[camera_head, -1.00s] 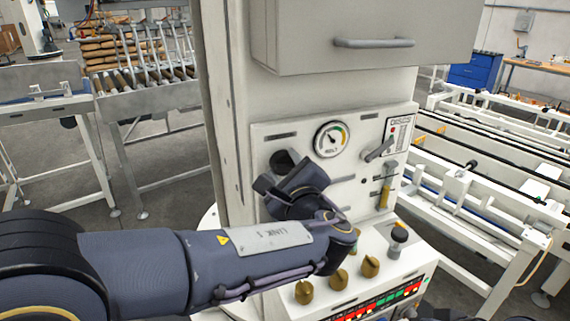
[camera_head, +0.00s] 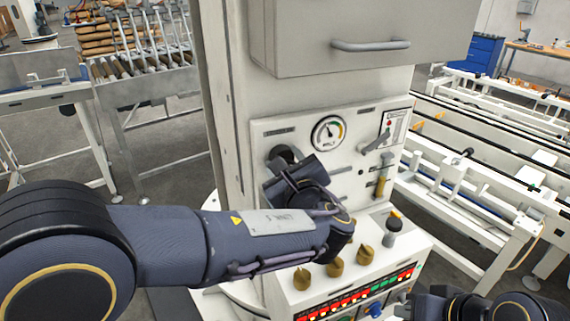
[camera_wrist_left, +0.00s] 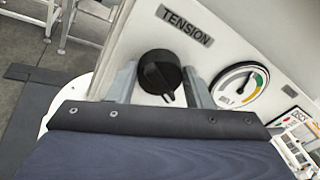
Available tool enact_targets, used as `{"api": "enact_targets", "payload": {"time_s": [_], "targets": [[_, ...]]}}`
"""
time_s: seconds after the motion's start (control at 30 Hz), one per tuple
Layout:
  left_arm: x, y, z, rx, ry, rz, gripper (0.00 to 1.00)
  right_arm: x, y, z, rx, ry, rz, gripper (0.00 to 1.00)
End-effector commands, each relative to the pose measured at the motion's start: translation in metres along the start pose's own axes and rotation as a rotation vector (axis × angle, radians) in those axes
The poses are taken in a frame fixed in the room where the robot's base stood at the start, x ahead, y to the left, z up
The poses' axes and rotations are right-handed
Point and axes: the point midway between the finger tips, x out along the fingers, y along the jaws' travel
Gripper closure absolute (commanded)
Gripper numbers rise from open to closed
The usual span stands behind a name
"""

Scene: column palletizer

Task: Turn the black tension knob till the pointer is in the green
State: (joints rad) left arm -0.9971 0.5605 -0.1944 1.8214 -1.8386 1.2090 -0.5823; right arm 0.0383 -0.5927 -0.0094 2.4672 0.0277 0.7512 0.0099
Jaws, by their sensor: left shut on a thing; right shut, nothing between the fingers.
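The black tension knob (camera_wrist_left: 160,76) sits under the TENSION label in the left wrist view. In the head view only its upper part (camera_head: 285,153) shows above my gripper. My left gripper (camera_head: 282,168) is shut on the knob, with one grey finger on each side of it in the left wrist view (camera_wrist_left: 162,88). The round belt gauge (camera_head: 328,134) is right of the knob, with a green and a yellow-orange band on its right side. My right gripper (camera_head: 432,304) is shut and empty at the bottom right, partly cut off.
A grey lever (camera_head: 377,140) and a yellow-handled part (camera_head: 381,187) are right of the gauge. Below are several brass knobs (camera_head: 335,267), a black knob (camera_head: 393,223) and a row of lit indicators. A grey box with a handle (camera_head: 370,45) overhangs the panel.

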Motion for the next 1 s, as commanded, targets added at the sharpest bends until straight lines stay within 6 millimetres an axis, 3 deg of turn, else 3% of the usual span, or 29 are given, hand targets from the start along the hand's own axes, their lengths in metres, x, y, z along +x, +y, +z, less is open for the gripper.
{"api": "enact_targets", "payload": {"time_s": [0.07,0.1,0.23,0.57,1.0], "targets": [[0.001,0.006,-0.006,0.009,0.010,0.013,0.77,0.001,0.000,0.000,0.000,0.000,0.000,1.00],[0.001,0.006,-0.006,0.008,0.010,0.013,0.51,0.001,0.000,0.000,0.000,0.000,0.000,1.00],[0.001,0.005,-0.005,0.006,0.008,0.011,0.34,0.001,0.000,0.000,0.000,0.000,0.000,1.00],[-0.003,0.002,-0.003,0.001,0.005,0.004,0.33,0.001,0.001,0.001,0.000,0.000,0.000,1.00],[-0.068,0.005,-0.002,0.003,0.006,0.004,0.33,0.014,0.006,0.008,0.000,-0.001,0.000,1.00]]}}
